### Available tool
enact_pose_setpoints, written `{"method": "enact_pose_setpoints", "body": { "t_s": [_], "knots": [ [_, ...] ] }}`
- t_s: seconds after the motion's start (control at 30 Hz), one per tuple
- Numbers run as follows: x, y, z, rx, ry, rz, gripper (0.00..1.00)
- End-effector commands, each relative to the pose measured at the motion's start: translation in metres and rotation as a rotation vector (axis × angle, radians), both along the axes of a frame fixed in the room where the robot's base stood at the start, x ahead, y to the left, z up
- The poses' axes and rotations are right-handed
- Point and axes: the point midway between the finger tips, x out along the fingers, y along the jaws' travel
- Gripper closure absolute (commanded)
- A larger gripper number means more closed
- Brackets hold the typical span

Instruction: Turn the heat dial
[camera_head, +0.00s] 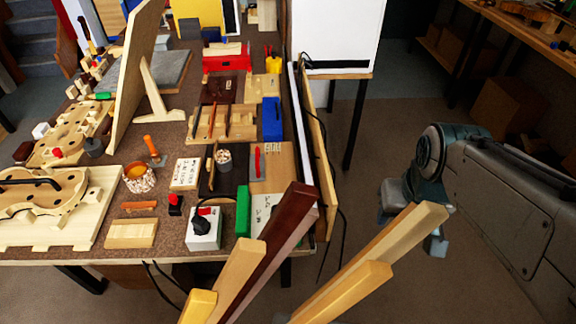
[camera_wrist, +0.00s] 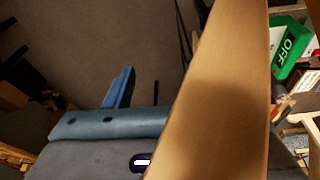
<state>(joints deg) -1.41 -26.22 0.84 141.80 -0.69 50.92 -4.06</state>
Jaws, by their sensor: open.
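A small white box with a black dial (camera_head: 203,213) on top stands near the front edge of the bench in the head view. A red mark shows beside the dial. I take this to be the heat dial; its setting is too small to read. My gripper (camera_head: 436,243) hangs over the floor to the right of the bench, well away from the dial and partly hidden behind a wooden strip. It is open and seems empty. In the wrist view a blue finger (camera_wrist: 121,88) shows, and the dial is not visible.
Long wooden strips (camera_head: 375,258) rise in the foreground between my gripper and the bench; one strip (camera_wrist: 222,90) blocks much of the wrist view. A green block marked OFF (camera_wrist: 291,48) shows there. A green block (camera_head: 243,210) stands right of the dial box. Violin parts (camera_head: 40,192) lie left.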

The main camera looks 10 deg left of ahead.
Motion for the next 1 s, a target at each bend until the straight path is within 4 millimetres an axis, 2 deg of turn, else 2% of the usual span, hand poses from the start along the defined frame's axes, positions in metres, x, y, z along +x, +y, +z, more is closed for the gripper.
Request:
{"method": "enact_pose_setpoints", "body": {
  "t_s": [0.17,0.27,0.5,0.7,0.8,0.9,1.0],
  "knots": [
    [0.035,0.031,0.005,-0.104,0.051,0.426,0.5],
    [0.057,0.057,0.004,-0.164,0.082,0.735,0.5],
    [0.099,0.133,-0.012,-0.263,0.134,1.488,0.5],
    [0.117,0.2,-0.034,-0.294,0.137,2.063,0.5],
    [0.12,0.225,-0.044,-0.297,0.126,2.275,0.5],
    [0.12,0.243,-0.051,-0.297,0.113,2.42,0.5],
    [0.12,0.252,-0.056,-0.295,0.105,2.5,0.5]
  ]
}}
